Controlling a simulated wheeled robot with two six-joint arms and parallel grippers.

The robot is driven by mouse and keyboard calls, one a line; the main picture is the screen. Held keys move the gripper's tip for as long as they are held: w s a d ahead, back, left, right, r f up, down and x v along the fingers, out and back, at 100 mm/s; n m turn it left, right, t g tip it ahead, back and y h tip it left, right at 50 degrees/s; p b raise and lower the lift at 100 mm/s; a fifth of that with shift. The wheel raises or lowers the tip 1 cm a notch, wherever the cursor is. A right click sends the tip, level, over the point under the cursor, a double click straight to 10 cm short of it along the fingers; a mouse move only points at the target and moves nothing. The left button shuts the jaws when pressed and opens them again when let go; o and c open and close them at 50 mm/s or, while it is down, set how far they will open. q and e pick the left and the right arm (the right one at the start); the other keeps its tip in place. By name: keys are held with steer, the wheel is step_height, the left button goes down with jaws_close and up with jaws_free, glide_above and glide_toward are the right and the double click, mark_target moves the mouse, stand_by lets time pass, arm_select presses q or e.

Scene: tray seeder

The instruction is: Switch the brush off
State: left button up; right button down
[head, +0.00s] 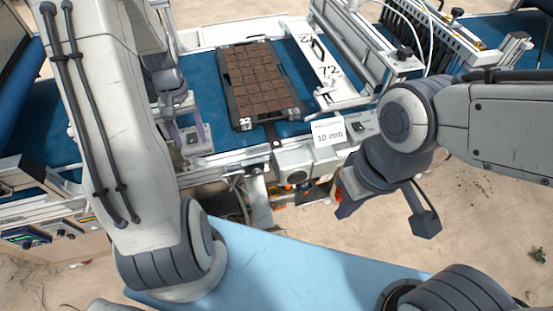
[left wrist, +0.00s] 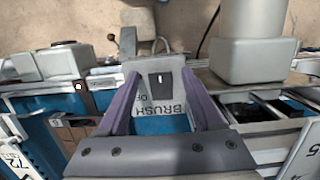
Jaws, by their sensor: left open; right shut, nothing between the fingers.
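The brush switch is a small dark rocker on a pale plate marked "BRUSH" and "OF…" in the left wrist view (left wrist: 159,79). In the head view the switch box (head: 192,139) stands at the belt's near left edge. My left gripper (head: 188,131) is over it, open. In the left wrist view its purple fingers (left wrist: 160,76) lie on either side of the plate, with the rocker between them. I cannot tell whether the fingers touch the plate, or which way the rocker is tipped. My right gripper (head: 346,201) is shut and empty, in front of the machine.
A black tray (head: 235,103) of brown soil cells lies on the blue belt (head: 208,86). A "10 mm" card (head: 328,132) and another switch box (head: 361,126) stand right of it. A light blue surface (head: 290,265) lies in front; sandy floor is open at right.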

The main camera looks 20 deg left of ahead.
mark_target(194, 141)
arm_select(q)
steer(key=shift+s+d+f+t+y+b, duration=0.15)
steer(key=shift+f+t+y+b, duration=0.45)
steer(key=shift+b, duration=0.6)
step_height(194, 141, up, 12)
steer(key=s+d+m+p, duration=0.1)
steer(key=s+d+m, duration=0.1)
steer(key=d, duration=0.6)
steer(key=s+d+r+m+p, duration=0.1)
steer(key=s+d+m, duration=0.2)
steer(key=d, duration=0.6)
steer(key=s+d+m+h+p, duration=0.1)
steer(key=d+m, duration=0.3)
steer(key=d, duration=0.4)
steer(key=shift+s+d+r+m+t, duration=0.3)
steer(key=shift+s+d+m, duration=0.1)
steer(key=shift+s, duration=0.4)
arm_select(e)
steer(key=shift+f, duration=0.35)
arm_select(q)
steer(key=s+d+f+m, duration=0.1)
steer(key=s+d+m, duration=0.2)
steer(key=s, duration=0.4)
steer(key=shift+d+m, duration=0.3)
steer(key=shift+d, duration=0.4)
steer(key=shift+s, duration=0.1)
